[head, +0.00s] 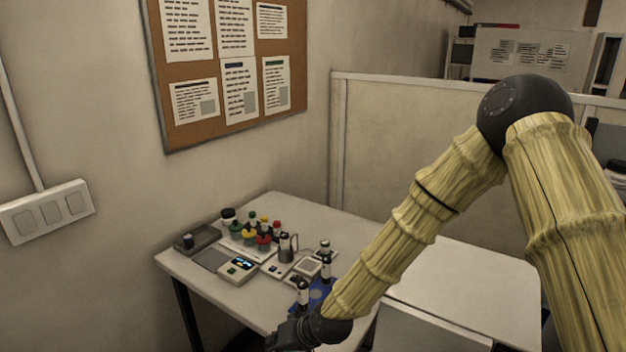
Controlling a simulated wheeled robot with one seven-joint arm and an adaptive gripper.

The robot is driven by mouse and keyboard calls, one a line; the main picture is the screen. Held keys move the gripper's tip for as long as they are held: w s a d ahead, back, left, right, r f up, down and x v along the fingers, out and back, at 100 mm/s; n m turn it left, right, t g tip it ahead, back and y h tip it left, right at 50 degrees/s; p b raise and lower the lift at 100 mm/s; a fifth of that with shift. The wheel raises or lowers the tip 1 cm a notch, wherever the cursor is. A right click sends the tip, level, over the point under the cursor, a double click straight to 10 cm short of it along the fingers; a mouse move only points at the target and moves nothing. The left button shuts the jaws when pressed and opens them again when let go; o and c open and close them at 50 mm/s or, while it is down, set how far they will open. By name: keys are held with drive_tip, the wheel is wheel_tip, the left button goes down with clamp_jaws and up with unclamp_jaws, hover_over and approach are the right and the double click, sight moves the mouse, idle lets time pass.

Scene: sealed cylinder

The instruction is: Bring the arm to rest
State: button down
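My arm (415,215) comes in from the right, bends at a dark elbow joint high in the picture and reaches down to the left, with a yellow bamboo-like cover. My gripper (285,345) is at the bottom edge, near the front edge of the table (440,285). Its fingertips are cut off or hidden, so I cannot tell whether it is open or shut, or holds anything. Small dark-and-white cylinders (303,291) stand at a blue mat (318,297) just beyond the gripper, partly hidden by the arm.
A device with a lit display (238,269), several coloured-cap containers (263,240) and a metal cup (288,246) crowd the table's left part. A partition (400,125) stands behind. A corkboard (230,65) and a switch panel (47,211) are on the left wall. The table's right part is clear.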

drive_tip(key=s+d+f+m+g+h+b, duration=0.1)
drive_tip(key=s+d+f+h, duration=0.1)
drive_tip(key=s+d+f, duration=0.7)
drive_tip(key=s+d+f+m+g+h+b, duration=0.1)
drive_tip(key=s+d+f, duration=0.5)
drive_tip(key=f, duration=0.4)
drive_tip(key=s+d+f+g+h+b, duration=0.1)
drive_tip(key=s+d+f+h, duration=0.1)
drive_tip(key=s+d, duration=0.6)
drive_tip(key=s+d+f+m+h+b, duration=0.1)
drive_tip(key=s+d+f+h, duration=0.1)
drive_tip(key=s+d+f, duration=0.3)
drive_tip(key=s+d, duration=0.4)
drive_tip(key=s, duration=0.1)
drive_tip(key=shift+f+g, duration=0.3)
drive_tip(key=shift+g, duration=0.1)
